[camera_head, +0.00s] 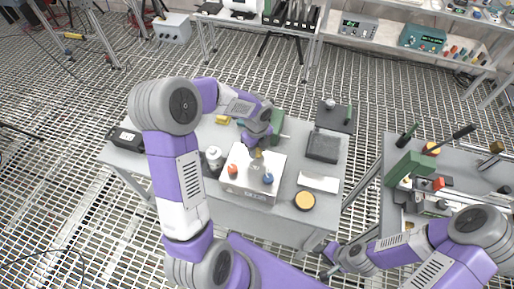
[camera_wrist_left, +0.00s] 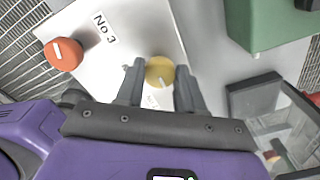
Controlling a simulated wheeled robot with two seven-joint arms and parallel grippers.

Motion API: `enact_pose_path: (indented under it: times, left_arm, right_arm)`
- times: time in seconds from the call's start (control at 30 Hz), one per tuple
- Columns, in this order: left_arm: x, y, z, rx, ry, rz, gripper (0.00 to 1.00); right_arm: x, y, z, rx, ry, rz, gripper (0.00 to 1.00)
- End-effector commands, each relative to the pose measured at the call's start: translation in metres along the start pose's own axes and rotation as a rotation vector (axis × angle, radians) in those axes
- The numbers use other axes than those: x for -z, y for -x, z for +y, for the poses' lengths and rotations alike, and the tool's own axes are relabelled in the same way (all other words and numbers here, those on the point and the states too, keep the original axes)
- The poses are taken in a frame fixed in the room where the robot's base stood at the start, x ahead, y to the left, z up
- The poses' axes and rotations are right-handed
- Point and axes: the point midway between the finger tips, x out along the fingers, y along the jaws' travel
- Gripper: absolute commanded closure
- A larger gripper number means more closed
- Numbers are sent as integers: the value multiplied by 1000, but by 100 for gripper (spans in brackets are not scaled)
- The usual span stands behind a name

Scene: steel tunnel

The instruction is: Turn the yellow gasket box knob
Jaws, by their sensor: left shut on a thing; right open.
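The white gasket box (camera_head: 247,193) stands on the grey table in the head view. Its top carries an orange-red knob (camera_head: 232,170), a blue knob (camera_head: 268,178) and a yellow knob (camera_wrist_left: 160,71). My left gripper (camera_head: 258,152) reaches down from above onto the far side of the box top. In the left wrist view its two fingers (camera_wrist_left: 161,76) are on either side of the yellow knob, shut on it. A white line marks that knob's top. The orange-red knob (camera_wrist_left: 64,54) and a "No 3" label show there too. My right gripper (camera_head: 335,256) is open, low beyond the table's front edge.
A white bottle (camera_head: 214,157) stands left of the box. A green block (camera_head: 277,125) stands behind it. A dark open box (camera_head: 323,147) and an orange-topped round item (camera_head: 304,201) are to the right. A second cluttered table (camera_head: 395,225) stands further right.

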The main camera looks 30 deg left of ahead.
Motion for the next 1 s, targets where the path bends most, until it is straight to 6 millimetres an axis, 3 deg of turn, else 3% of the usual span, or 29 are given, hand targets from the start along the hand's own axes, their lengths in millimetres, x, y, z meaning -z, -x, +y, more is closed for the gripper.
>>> enact_pose_path:
  times: [0.37, 1.0]
  left_arm:
    - [0, 0, 0, 0, 170, 0, 93]
    - [1, 0, 2, 1, 766, -1, 93]
  right_arm:
    - [0, -2, 1, 0, 0, 0, 57]
    - [0, -10, 4, 0, 0, 0, 57]
